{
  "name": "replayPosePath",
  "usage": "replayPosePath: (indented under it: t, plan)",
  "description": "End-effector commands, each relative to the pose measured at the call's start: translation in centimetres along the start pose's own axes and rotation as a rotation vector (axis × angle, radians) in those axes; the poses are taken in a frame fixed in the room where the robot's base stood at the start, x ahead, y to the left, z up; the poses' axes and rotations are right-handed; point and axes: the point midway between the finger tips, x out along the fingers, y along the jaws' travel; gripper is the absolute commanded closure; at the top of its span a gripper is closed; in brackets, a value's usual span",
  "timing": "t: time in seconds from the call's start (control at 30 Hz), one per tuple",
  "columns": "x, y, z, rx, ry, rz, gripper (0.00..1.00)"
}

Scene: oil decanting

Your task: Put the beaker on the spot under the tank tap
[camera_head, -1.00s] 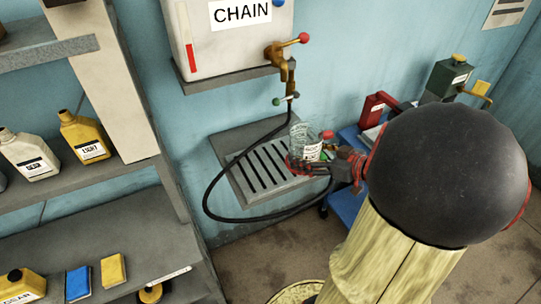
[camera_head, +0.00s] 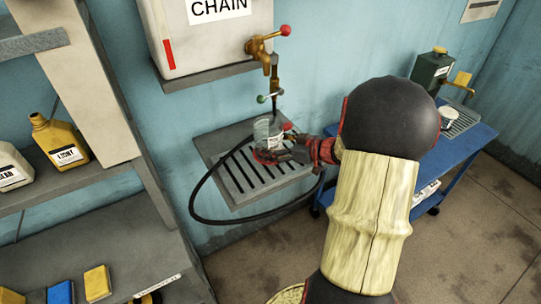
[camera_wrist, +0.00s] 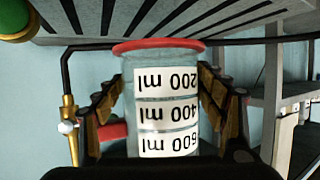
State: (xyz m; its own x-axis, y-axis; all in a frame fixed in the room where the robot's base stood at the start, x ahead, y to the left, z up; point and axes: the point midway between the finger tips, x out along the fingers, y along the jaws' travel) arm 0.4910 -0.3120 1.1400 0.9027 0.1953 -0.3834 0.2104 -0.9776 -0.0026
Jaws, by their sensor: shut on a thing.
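The clear beaker (camera_head: 267,132), with white volume labels and a red base, is upright at the slatted drip tray (camera_head: 222,150). I cannot tell whether it touches the slats. The brass tank tap (camera_head: 262,46) with a red knob is on the white CHAIN tank (camera_head: 205,45), above the beaker. My gripper (camera_head: 280,148) reaches in from the right and is shut around the beaker's sides. In the wrist view the beaker (camera_wrist: 163,108) looks upside down between the dark fingers, with its base close to the tray (camera_wrist: 95,18). The spot is not clearly visible.
A black hose (camera_head: 193,205) loops around the tray's left and front. A blue cart (camera_head: 455,155) with a white cup (camera_head: 449,116) and a green tank (camera_head: 431,73) stands at right. Shelves with a yellow jug (camera_head: 58,142) are at left.

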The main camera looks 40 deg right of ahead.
Motion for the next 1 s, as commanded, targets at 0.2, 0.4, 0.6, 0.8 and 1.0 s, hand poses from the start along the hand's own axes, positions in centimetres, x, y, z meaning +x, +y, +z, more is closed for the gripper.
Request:
replayPosePath:
  t: [0.2, 0.4, 0.6, 0.8, 1.0]
  plan:
    - [1.1, 0.5, 0.7, -0.002, 0.000, 0.000, 0.58]
    - [2.4, 0.7, 3.4, 0.000, 0.000, 0.001, 0.58]
    - [2.5, 0.7, 3.6, -0.003, 0.001, 0.001, 0.58]
    - [2.6, 0.7, 3.8, -0.001, 0.000, 0.001, 0.58]
    - [2.6, 0.7, 3.9, -0.001, 0.000, 0.000, 0.20]
